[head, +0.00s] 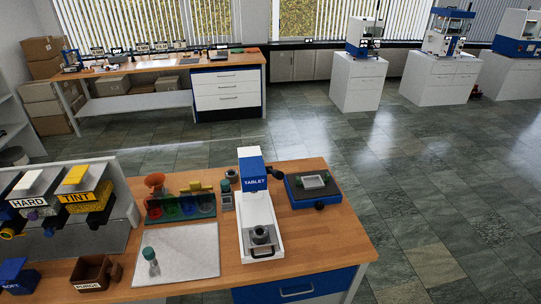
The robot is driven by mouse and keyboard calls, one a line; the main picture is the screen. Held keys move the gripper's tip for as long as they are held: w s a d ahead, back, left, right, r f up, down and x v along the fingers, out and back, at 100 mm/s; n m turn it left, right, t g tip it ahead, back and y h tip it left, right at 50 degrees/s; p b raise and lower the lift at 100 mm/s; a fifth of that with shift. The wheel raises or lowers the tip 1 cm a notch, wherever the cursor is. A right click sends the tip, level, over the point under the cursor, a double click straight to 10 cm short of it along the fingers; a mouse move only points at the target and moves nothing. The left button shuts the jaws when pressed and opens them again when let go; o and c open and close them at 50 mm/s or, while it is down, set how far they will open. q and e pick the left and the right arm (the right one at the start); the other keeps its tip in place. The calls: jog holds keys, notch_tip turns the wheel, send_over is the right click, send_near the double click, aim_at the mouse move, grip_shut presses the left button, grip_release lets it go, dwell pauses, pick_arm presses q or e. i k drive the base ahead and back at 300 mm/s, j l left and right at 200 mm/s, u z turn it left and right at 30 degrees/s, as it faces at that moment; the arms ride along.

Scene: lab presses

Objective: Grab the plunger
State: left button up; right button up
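No thing in the head view is clearly marked as the plunger. A small grey piece with a teal top (150,256) stands on the white mat (195,245). A similar teal-topped piece (227,188) stands near the back of the wooden bench, left of the blue and white press labelled TABLET (252,180). A dark grey round part (261,236) sits on the front of this press. I cannot tell which of these is the plunger. Neither of my grippers is in view.
Hoppers labelled HARD (30,200) and TINT (78,197) stand at the left, with a brown PURGE bin (97,272) in front. A green rack (180,206) is behind the mat. A blue scale-like device (315,188) is at the back right. The bench's right front is clear.

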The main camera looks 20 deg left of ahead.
aim_at(148, 252)
jog(key=u, duration=1.95)
